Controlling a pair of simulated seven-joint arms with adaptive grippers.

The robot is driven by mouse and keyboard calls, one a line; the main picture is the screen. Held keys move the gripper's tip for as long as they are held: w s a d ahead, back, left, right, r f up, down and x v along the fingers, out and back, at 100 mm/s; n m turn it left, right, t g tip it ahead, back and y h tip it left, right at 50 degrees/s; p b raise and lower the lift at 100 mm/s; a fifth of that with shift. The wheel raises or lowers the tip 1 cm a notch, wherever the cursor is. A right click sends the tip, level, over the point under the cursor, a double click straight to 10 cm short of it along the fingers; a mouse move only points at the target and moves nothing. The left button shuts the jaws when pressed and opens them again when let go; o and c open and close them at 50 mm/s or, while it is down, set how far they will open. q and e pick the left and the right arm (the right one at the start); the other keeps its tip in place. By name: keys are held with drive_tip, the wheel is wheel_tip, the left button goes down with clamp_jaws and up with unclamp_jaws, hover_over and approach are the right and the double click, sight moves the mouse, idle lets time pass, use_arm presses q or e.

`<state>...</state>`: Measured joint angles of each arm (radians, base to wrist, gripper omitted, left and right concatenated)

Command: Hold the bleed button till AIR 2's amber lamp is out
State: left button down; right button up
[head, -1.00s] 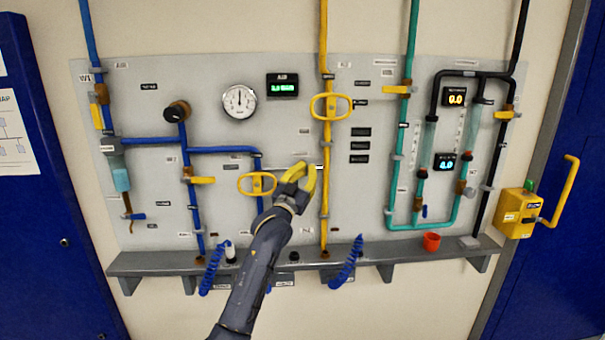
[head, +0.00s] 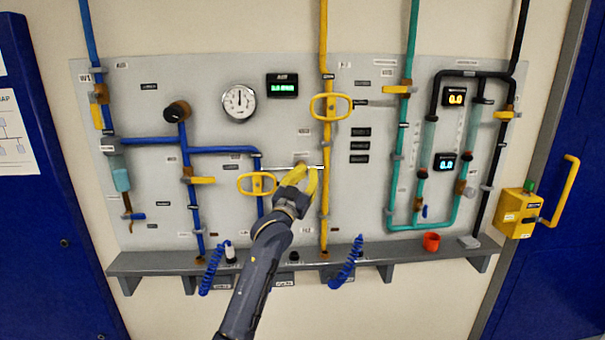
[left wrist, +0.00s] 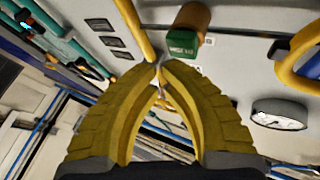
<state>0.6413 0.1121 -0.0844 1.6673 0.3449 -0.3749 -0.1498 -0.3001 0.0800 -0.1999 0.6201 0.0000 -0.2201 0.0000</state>
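My left gripper (head: 306,172) is in front of the grey panel (head: 225,65), between a yellow oval handle (head: 257,184) and the yellow vertical pipe (head: 325,210). In the left wrist view its yellow fingers (left wrist: 160,66) curve together and meet at the tips, with nothing seen between them. Just beyond the tips, slightly right in that view, is a brown cylinder with a green labelled end (left wrist: 183,46); its label is too small to read surely. I cannot tell whether the fingers touch anything. The bleed button and AIR 2's amber lamp cannot be made out surely. My right gripper is not in view.
A round gauge (head: 239,102) and a green AIR display (head: 282,85) are above left of the gripper. Another yellow handle (head: 331,106) is above it. A grey shelf (head: 150,263) runs below, with coiled blue hoses (head: 346,264) and a red cup (head: 431,242).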

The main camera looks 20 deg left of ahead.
use_arm(q)
drive_tip(key=shift+s, duration=0.15)
drive_tip(key=shift+s+d, duration=0.3)
drive_tip(key=shift+s, duration=0.45)
drive_tip(key=shift+s+d, duration=0.3)
drive_tip(key=shift+s, duration=0.4)
drive_tip(key=shift+s+d, duration=0.3)
drive_tip(key=shift+s, duration=0.45)
